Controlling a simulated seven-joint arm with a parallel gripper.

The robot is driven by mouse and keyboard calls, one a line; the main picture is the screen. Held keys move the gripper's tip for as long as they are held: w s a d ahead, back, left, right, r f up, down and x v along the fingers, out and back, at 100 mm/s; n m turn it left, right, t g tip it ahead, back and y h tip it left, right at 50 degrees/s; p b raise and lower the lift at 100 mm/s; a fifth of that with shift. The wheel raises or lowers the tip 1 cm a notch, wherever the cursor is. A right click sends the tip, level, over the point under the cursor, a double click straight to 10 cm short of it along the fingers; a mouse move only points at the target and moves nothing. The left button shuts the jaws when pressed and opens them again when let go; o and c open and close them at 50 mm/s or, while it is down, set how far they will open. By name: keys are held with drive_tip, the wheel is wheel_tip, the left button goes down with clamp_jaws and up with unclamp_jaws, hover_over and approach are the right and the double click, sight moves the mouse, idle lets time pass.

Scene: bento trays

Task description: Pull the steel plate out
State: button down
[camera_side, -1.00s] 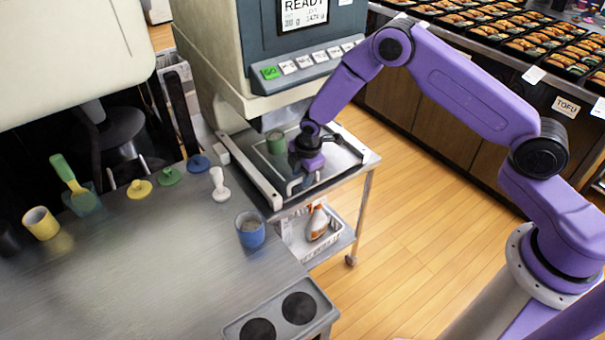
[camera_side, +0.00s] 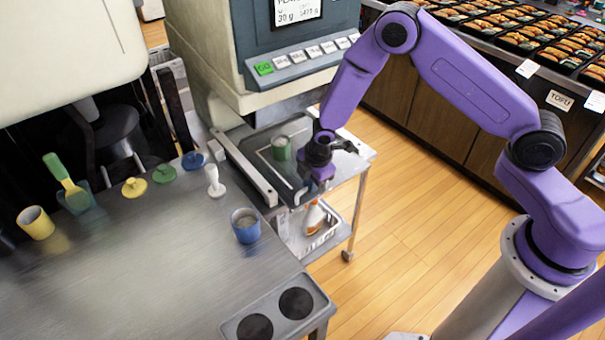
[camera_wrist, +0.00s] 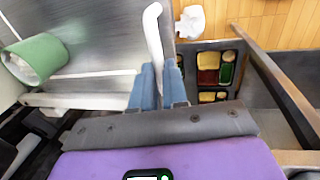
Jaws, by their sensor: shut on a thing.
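The steel plate (camera_side: 262,151) lies on the small cart under the machine's head. A green cup (camera_side: 281,147) stands on it, to the left of my gripper. My gripper (camera_side: 321,184) is low at the plate's front right edge. In the wrist view my gripper's blue fingers (camera_wrist: 158,78) are shut on the pale handle (camera_wrist: 153,35) at the plate's edge. The plate (camera_wrist: 100,52) and the tipped-looking green cup (camera_wrist: 34,60) also show there. The fingertips' contact is hidden in the side view.
The machine (camera_side: 290,50) stands behind the cart, with a lit display and a green button. A white basket (camera_side: 298,247) with a bottle (camera_side: 313,218) sits on the cart's lower shelf. A blue cup (camera_side: 246,226) stands on the left counter.

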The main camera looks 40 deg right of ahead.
drive_tip(key=s, duration=1.9)
drive_tip(key=c, duration=1.1)
unclamp_jaws()
drive_tip(key=shift+c, duration=0.2)
drive_tip(key=shift+r, duration=0.1)
drive_tip(key=s+r, duration=0.3)
drive_tip(key=r, duration=1.4)
drive_tip(key=shift+s, duration=0.2)
drive_tip(key=s+d+r+m+g, duration=0.2)
drive_tip(key=s+d+r+m, duration=0.3)
drive_tip(key=s, duration=0.6)
wheel_tip(320, 180, up, 4)
drive_tip(key=shift+d+f, duration=0.1)
drive_tip(key=shift+d, duration=1.1)
